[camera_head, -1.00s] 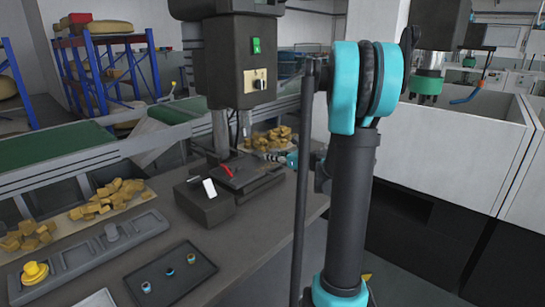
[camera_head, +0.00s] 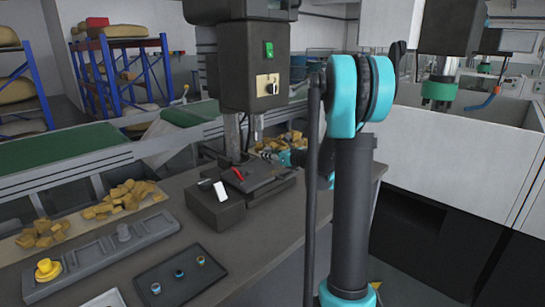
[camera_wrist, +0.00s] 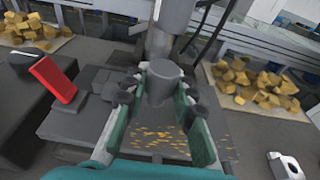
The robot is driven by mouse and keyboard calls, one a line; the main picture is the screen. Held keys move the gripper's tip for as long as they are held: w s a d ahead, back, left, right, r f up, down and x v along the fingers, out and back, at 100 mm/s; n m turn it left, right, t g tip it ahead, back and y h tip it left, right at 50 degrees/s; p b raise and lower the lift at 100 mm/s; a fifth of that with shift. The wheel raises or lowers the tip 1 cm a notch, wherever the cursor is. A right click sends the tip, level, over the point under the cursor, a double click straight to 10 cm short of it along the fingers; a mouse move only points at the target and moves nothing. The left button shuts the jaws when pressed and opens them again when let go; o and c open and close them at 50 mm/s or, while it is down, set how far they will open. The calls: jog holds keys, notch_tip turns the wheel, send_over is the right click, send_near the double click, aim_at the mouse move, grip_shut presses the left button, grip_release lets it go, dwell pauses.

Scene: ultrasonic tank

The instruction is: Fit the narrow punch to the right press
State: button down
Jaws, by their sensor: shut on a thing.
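My gripper (camera_wrist: 163,92) is shut on a grey cylindrical punch (camera_wrist: 164,76), held between the two green fingers in the wrist view. The punch is in line with the press's grey ram (camera_wrist: 165,38); I cannot tell whether they touch. The dark press (camera_head: 254,65) stands on the bench in the head view, with a grey spindle (camera_head: 257,126) above its base. In the head view my gripper (camera_head: 280,156) is beside the press base, partly hidden by my arm.
A dark tray (camera_head: 180,290) holds small rings. A block with a red lever (camera_wrist: 53,80) stands left of my gripper. Yellow chunks (camera_wrist: 260,85) lie to its right.

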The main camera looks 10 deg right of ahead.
jog(key=shift+r+x, duration=0.25)
jog(key=shift+x, duration=0.75)
jog(key=shift+r+x, duration=0.25)
jog(key=shift+x, duration=0.75)
jog(key=shift+r+x, duration=0.25)
jog(key=shift+x, duration=0.75)
jog(key=shift+w+a, duration=0.1)
jog(key=shift+a, duration=0.05)
jog(key=shift+r, duration=0.6)
jog(key=c, duration=0.6)
grip_release()
jog(key=v, duration=0.9)
dwell(0.4)
